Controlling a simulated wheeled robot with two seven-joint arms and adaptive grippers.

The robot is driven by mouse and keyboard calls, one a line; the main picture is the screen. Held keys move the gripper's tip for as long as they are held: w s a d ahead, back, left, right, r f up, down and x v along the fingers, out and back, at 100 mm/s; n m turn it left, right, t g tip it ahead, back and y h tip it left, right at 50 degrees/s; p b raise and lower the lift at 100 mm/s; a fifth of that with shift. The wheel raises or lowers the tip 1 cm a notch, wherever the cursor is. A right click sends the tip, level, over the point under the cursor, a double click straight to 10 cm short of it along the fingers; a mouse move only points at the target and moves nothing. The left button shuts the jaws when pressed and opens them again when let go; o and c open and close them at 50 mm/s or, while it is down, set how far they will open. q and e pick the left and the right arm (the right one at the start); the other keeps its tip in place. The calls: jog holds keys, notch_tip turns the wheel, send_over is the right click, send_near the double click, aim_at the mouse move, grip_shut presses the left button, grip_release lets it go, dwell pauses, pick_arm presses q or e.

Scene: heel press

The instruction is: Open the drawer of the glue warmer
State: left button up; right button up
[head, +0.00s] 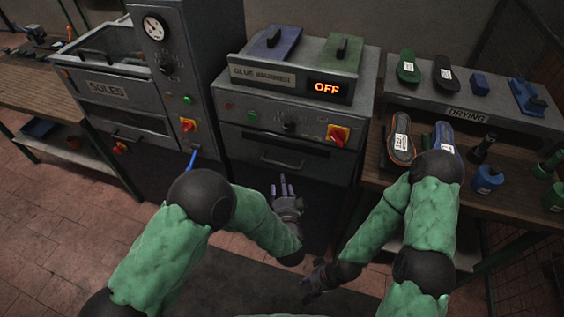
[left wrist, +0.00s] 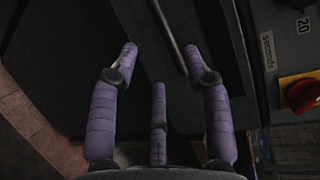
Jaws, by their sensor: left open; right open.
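The glue warmer (head: 243,97) is a grey cabinet in the middle of the head view, with its sign and a lit "OFF" display (head: 327,88). Its drawer (head: 243,150) looks shut, with a bar handle (head: 288,163) across the front. My left gripper (head: 284,187) is open and empty just below and in front of the handle. In the left wrist view its purple fingers (left wrist: 160,62) are spread, and a thin dark bar (left wrist: 169,34), likely the handle, runs between the two upper fingertips. Contact cannot be told. My right gripper (head: 309,284) is low and near my body, open.
A soles machine (head: 105,88) with a gauge stands to the left. A drying shelf (head: 430,98) with soles, bottles and blocks stands to the right. A red-yellow switch (head: 338,135) sits above the drawer's right side. Floor is free in front.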

aim_at(280, 166)
pick_arm(q)
jog(key=b+x, duration=0.3)
jog(key=x, duration=0.7)
jog(key=shift+w, duration=0.35)
grip_shut()
